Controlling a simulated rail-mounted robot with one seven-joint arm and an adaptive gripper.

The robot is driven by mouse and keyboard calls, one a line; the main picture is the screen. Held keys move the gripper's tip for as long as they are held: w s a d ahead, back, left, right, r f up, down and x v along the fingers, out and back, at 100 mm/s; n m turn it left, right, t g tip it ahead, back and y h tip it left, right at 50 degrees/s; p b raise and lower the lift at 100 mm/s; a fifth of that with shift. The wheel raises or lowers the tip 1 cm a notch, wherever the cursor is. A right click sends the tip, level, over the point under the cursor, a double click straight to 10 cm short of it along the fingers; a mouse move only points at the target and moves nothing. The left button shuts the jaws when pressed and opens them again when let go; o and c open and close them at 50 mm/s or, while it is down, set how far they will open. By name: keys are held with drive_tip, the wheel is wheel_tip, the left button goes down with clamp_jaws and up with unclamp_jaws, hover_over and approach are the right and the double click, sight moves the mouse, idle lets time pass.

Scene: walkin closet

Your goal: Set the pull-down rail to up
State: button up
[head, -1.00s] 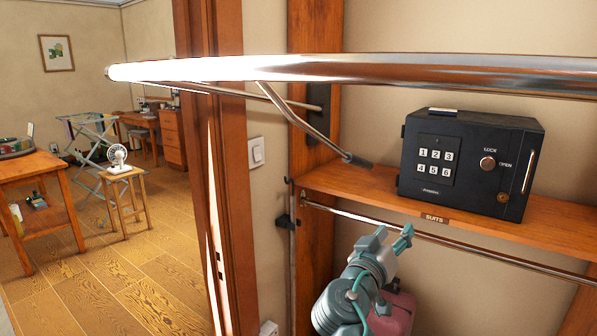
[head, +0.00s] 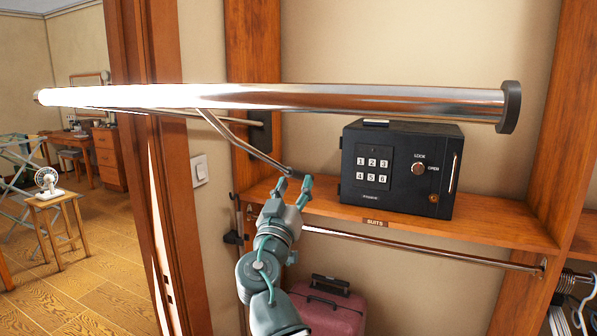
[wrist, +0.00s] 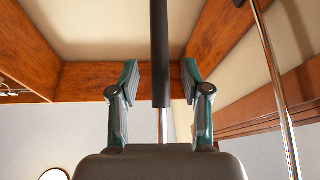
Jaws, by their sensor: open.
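The pull-down rail (head: 270,97) is a thick chrome bar, lowered and standing out in front of the closet across the head view. Its bent chrome rod (head: 238,140) slopes down from the bar's left part to a dark grip end (head: 289,171). My gripper (head: 294,184) is open and points up at this grip end, in front of the shelf. In the wrist view the dark grip (wrist: 161,55) stands between the two open fingers of my gripper (wrist: 160,75), with a gap on both sides.
A black safe (head: 400,170) with a keypad stands on the wooden shelf (head: 480,222), right of my gripper. A fixed hanging rod (head: 430,252) runs under the shelf. A pink suitcase (head: 330,312) stands below. A wooden door frame (head: 150,160) rises at the left.

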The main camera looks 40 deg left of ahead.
sight(299, 174)
drive_tip(key=shift+p+x, duration=0.35)
drive_tip(key=shift+x, duration=1.9)
clamp_jaws()
